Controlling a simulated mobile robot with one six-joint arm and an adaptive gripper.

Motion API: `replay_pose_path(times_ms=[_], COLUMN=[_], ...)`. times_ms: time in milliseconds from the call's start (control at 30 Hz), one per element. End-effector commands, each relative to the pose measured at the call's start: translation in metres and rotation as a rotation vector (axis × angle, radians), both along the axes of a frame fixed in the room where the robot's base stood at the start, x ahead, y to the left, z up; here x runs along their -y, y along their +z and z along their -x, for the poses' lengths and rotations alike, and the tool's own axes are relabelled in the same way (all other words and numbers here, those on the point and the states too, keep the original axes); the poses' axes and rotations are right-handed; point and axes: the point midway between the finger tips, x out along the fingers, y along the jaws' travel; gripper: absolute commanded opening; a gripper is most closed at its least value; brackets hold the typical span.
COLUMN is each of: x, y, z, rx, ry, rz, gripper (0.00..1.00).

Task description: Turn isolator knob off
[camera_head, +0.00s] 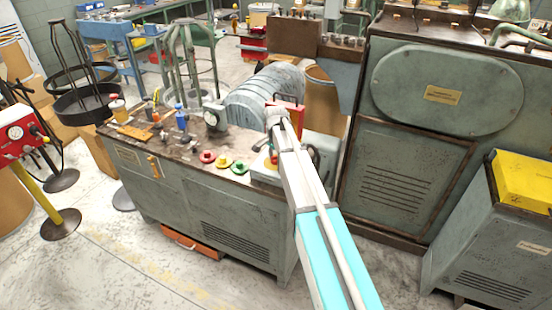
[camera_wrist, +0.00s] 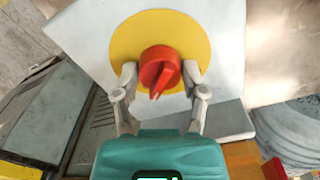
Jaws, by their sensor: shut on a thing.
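The isolator knob (camera_wrist: 160,68) is red and sits in the middle of a round yellow plate (camera_wrist: 125,38) on a pale grey box (camera_wrist: 222,50), in the wrist view. My gripper (camera_wrist: 160,77) has one finger on each side of the knob and is shut on it. The knob's raised grip with a pale mark points toward the lower edge of the wrist view. In the head view my arm reaches to the right end of the grey-green cabinet (camera_head: 215,222), and it hides most of the knob and plate.
Red, yellow and green buttons (camera_head: 225,162) line the cabinet top left of my arm. A dial gauge (camera_head: 215,116) and small bottles stand farther left. A large machine housing (camera_head: 410,130) rises to the right, and a yellow-topped cabinet (camera_head: 522,180) stands at the far right.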

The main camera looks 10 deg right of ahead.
Motion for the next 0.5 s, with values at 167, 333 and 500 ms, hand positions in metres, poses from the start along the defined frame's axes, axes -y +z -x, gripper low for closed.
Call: replay_pose_path(times_ms=[167, 333, 500], x=[0.0013, 0.0013, 0.0013], y=[-0.0004, -0.0004, -0.0005], z=[0.0025, 0.0029, 0.0031], rx=[-0.005, -0.006, -0.006], ry=[0.074, 0.19, 0.336], rz=[0.003, 0.004, 0.003], gripper=[0.08, 0.08, 0.08])
